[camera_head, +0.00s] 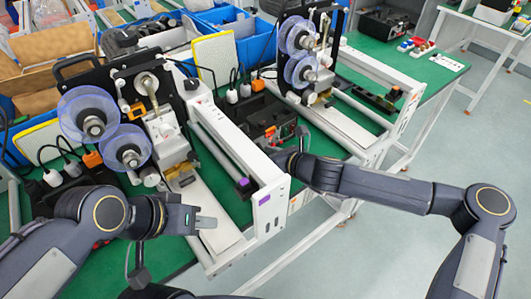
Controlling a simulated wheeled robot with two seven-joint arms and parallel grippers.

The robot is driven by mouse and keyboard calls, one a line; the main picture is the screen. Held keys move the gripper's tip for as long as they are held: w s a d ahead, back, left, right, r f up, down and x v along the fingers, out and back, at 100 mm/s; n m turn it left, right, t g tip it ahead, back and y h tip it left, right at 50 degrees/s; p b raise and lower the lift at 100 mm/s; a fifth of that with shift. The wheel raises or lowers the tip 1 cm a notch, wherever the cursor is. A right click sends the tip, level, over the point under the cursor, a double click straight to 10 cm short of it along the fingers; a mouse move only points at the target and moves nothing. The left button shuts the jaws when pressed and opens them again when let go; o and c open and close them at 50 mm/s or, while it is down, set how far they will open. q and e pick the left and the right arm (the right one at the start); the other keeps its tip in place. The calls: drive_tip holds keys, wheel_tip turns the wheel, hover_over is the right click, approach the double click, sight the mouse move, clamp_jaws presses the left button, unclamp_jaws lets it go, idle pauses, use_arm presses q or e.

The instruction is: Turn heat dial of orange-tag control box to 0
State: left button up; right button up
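A black control box (262,111) with small coloured parts and an orange patch lies on the green table between the two reel machines. It may be the orange-tag control box; its dial and setting are too small to read. My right gripper (282,157) is at the near edge of this box, partly hidden by the white machine frame; I cannot tell whether it touches the box or how its fingers stand. My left gripper (203,221) is in front of the left machine's white rail, away from the box. Its fingers point right, and their gap cannot be made out.
The left reel machine (130,140) and the right reel machine (305,60) stand either side of the box, with long white frames (240,150) reaching the table's front. Cables and plugs (232,95) lie behind the box. Blue bins (225,20) stand at the back.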

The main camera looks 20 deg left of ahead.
drive_tip(key=c, duration=0.8)
drive_tip(key=n+t+h+b, duration=0.1)
drive_tip(key=n+b, duration=0.1)
drive_tip(key=b, duration=0.1)
drive_tip(key=shift+s+a+f, duration=0.1)
drive_tip(key=shift+s+n+t+h+b, duration=0.1)
drive_tip(key=shift+n+t+h+b, duration=0.65)
drive_tip(key=shift+n+b, duration=0.65)
drive_tip(key=o, duration=1)
